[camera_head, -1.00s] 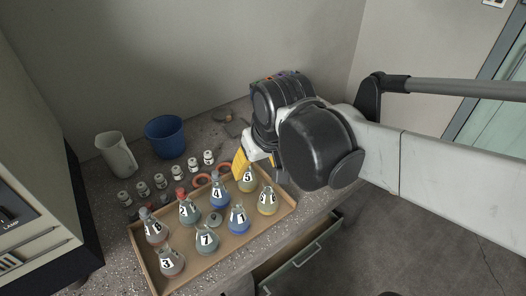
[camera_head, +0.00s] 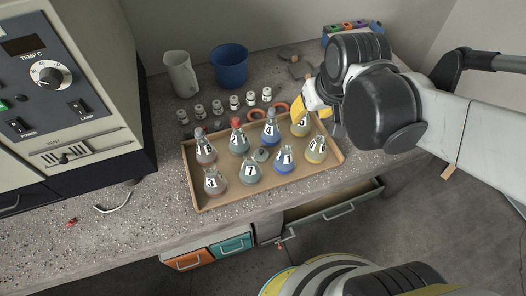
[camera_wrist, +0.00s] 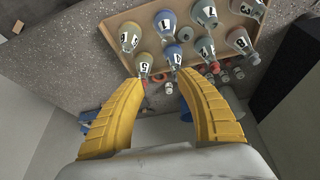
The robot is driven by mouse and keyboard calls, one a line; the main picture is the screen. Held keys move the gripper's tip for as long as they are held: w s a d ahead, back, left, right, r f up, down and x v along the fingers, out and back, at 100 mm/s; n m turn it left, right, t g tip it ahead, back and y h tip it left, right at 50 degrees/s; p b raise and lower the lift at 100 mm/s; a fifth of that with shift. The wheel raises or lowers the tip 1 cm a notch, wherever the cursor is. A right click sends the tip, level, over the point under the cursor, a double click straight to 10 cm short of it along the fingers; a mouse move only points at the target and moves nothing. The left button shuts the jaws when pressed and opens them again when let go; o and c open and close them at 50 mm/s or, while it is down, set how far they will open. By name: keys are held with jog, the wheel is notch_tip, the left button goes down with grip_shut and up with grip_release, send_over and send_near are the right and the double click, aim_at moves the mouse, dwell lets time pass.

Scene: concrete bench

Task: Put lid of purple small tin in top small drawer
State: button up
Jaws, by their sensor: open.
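I cannot make out a purple small tin or its lid in either view. Two small drawer fronts, one orange (camera_head: 187,260) and one teal (camera_head: 231,246), sit under the bench edge and look shut. I cannot tell which is the top small drawer. My gripper (camera_head: 303,104) is over the back right corner of the tray, beside the flask marked 5, and partly hidden by my arm. In the wrist view my gripper (camera_wrist: 160,78) has its yellow fingers spread with nothing held between them.
A shallow tray (camera_head: 190,177) holds several numbered flasks. Small white-labelled jars (camera_head: 235,102), a blue bucket (camera_head: 229,66) and a white jug (camera_head: 181,74) stand behind it. A wider drawer (camera_head: 340,207) is open below. A control unit (camera_head: 70,90) fills the left. Bench space front left is mostly clear.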

jog(key=w+a+f+n+g, duration=0.25)
jog(key=w+a+f, duration=0.45)
jog(key=f, duration=0.4)
jog(key=g, duration=0.1)
send_near(261, 150)
jog(key=shift+n, duration=0.45)
notch_tip(261, 150, down, 5)
jog(key=shift+d+f+b, duration=0.1)
jog(key=shift+f+b, duration=0.05)
jog(key=shift+b, duration=1)
jog(key=f+b, duration=0.2)
jog(key=f, duration=0.1)
jog(key=w+f+b, duration=0.1)
jog(key=f, duration=0.1)
jog(key=shift+w+a+f, duration=0.1)
jog(key=shift+a+f, duration=0.05)
jog(key=shift+a, duration=0.15)
grip_shut()
